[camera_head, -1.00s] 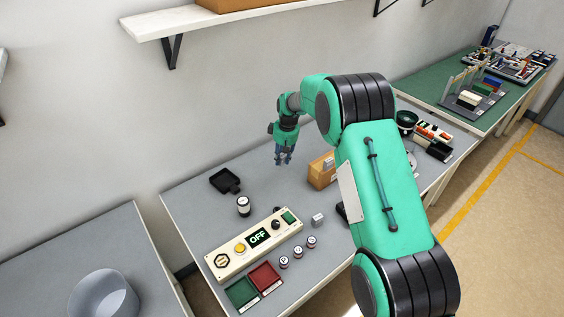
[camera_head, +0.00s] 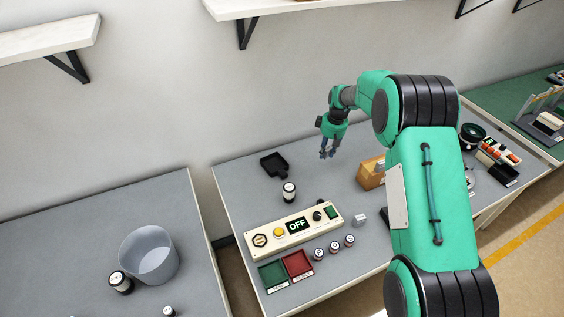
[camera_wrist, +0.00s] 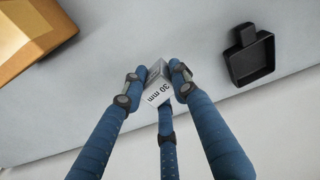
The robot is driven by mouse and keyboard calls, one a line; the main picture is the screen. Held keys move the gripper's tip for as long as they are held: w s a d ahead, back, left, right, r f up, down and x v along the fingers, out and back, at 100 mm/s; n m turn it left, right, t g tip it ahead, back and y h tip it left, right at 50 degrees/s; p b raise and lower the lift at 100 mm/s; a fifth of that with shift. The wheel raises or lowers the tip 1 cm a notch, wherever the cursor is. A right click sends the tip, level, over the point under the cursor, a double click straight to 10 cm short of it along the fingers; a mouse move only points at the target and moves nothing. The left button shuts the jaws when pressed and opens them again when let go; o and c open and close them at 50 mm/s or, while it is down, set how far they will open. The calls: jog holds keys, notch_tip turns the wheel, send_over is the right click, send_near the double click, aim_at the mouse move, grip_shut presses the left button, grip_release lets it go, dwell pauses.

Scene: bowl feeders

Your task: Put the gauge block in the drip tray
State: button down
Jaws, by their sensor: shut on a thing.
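My gripper (camera_head: 328,153) is above the grey table, to the right of the black drip tray (camera_head: 274,164). In the wrist view my gripper (camera_wrist: 159,76) has its blue fingers shut on a grey gauge block (camera_wrist: 156,92) marked "30 mm", held tilted. The block is too small to make out in the head view. The drip tray, shallow and empty with a short tab, also shows in the wrist view (camera_wrist: 262,75), right of the fingers and apart from them.
A wooden block (camera_head: 369,177) stands right of my gripper. A black-and-white jar (camera_head: 289,192) stands near the tray. A control panel (camera_head: 294,230) reading OFF, a small grey block (camera_head: 360,219) and red and green trays (camera_head: 297,263) lie nearer. A bucket (camera_head: 149,257) stands on the left table.

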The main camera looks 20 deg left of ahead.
jog(key=s+a+r+n+p, duration=0.1)
jog(key=s+a+n+p, duration=0.2)
jog(key=s+a+n, duration=0.2)
jog(key=s+a+r+n+h+p, duration=0.1)
jog(key=s+a+r+n+p, duration=0.1)
jog(key=s+a+n, duration=0.3)
jog(key=a+n+p, duration=0.1)
jog(key=a+n, duration=0.2)
jog(key=a, duration=0.3)
jog(key=shift+a+r+n+g, duration=0.25)
jog(key=shift+a+n+g, duration=0.05)
jog(key=shift+a+g, duration=0.1)
jog(key=shift+s, duration=0.1)
send_over(281, 174)
jog(key=shift+f, duration=3.15)
jog(key=shift+f, duration=1.85)
jog(key=shift+f, duration=0.45)
jog(key=c, duration=1.4)
grip_release()
jog(key=shift+o, duration=0.2)
